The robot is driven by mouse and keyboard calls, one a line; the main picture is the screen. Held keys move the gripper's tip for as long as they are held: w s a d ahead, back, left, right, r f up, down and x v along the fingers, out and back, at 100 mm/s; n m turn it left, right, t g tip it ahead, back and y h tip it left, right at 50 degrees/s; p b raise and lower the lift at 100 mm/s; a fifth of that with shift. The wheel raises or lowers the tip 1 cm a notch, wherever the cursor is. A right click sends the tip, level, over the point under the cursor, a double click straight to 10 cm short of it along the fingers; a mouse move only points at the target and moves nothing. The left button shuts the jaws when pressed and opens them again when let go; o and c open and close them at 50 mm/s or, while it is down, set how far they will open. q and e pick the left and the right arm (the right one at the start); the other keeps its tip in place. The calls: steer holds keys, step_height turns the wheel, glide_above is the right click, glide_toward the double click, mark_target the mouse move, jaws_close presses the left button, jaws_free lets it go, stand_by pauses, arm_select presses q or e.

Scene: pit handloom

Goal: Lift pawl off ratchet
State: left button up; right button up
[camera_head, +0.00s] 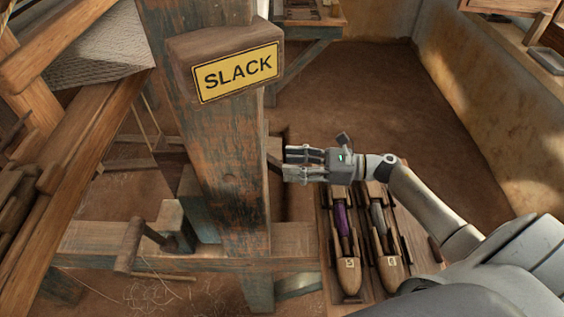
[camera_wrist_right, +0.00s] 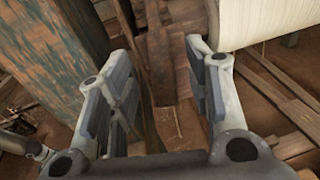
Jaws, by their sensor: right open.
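My right gripper (camera_head: 287,163) is open, its fingers pointing left at the side of the worn wooden post (camera_head: 228,165). In the right wrist view, the two fingers of the right gripper (camera_wrist_right: 160,55) stand apart. A dark wooden bar (camera_wrist_right: 159,62), possibly the pawl, shows in the gap between them, and no finger clearly touches it. In the head view, a small dark wooden piece (camera_head: 274,150) shows between the post and the fingertips. I cannot make out the ratchet's teeth in either view. My left gripper is not in view.
A block with a yellow SLACK sign (camera_head: 236,72) juts from the post above the gripper. Shuttles (camera_head: 347,265) lie in a wooden tray below my right arm. A pale roll (camera_wrist_right: 258,20) is at upper right in the wrist view. Earthen floor (camera_head: 350,95) behind is open.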

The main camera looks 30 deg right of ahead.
steer(key=v, duration=0.8)
steer(key=shift+d, duration=0.15)
